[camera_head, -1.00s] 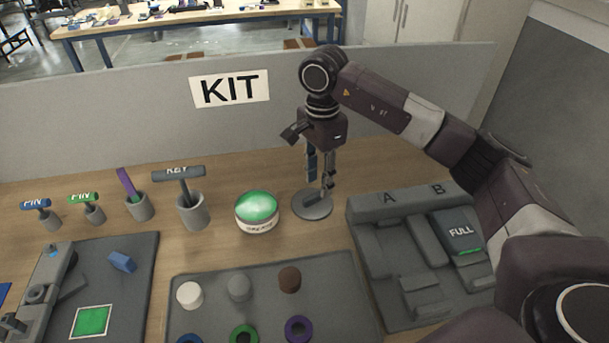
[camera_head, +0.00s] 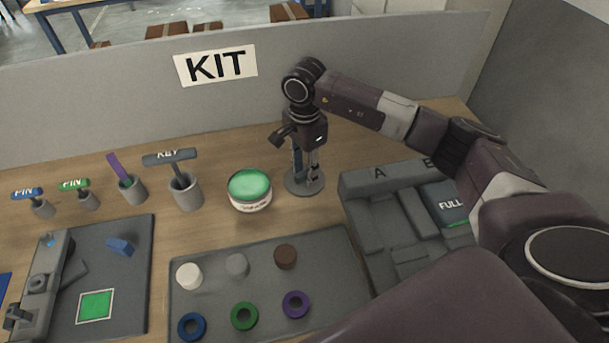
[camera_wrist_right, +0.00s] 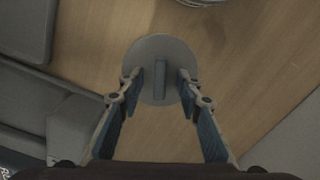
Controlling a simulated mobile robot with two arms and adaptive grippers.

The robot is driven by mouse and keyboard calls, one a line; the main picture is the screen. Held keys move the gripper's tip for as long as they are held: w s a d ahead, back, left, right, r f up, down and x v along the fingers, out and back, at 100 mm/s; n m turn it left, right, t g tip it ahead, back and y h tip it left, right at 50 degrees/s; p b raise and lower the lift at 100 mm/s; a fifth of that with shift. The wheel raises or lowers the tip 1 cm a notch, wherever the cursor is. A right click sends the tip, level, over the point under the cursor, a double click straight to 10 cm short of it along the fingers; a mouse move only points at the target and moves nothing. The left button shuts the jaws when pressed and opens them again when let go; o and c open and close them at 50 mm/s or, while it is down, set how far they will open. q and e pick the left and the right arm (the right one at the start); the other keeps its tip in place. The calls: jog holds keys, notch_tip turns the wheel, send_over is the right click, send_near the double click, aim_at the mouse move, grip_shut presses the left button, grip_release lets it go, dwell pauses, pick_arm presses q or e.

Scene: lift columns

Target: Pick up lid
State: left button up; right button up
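The lid (camera_head: 297,186) is a flat grey disc with a raised bar handle, lying on the wooden table right of the round green-topped container (camera_head: 250,190). In the right wrist view the lid (camera_wrist_right: 160,52) shows whole, its bar upright in the picture between the fingers. My right gripper (camera_head: 306,176) points down right over the lid; in the wrist view its two fingers (camera_wrist_right: 160,78) stand apart on either side of the bar, with gaps visible. Whether the fingertips touch the disc is unclear. My left gripper is not in view.
A grey tray (camera_head: 210,301) with pucks and rings lies in front. A grey case (camera_head: 358,184) marked A and B stands at right. Cups with labelled tools, such as the KEY cup (camera_head: 186,194), stand at left. A low partition (camera_head: 120,95) closes the back.

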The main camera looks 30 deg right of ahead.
jog(key=shift+c, duration=0.5)
grip_shut()
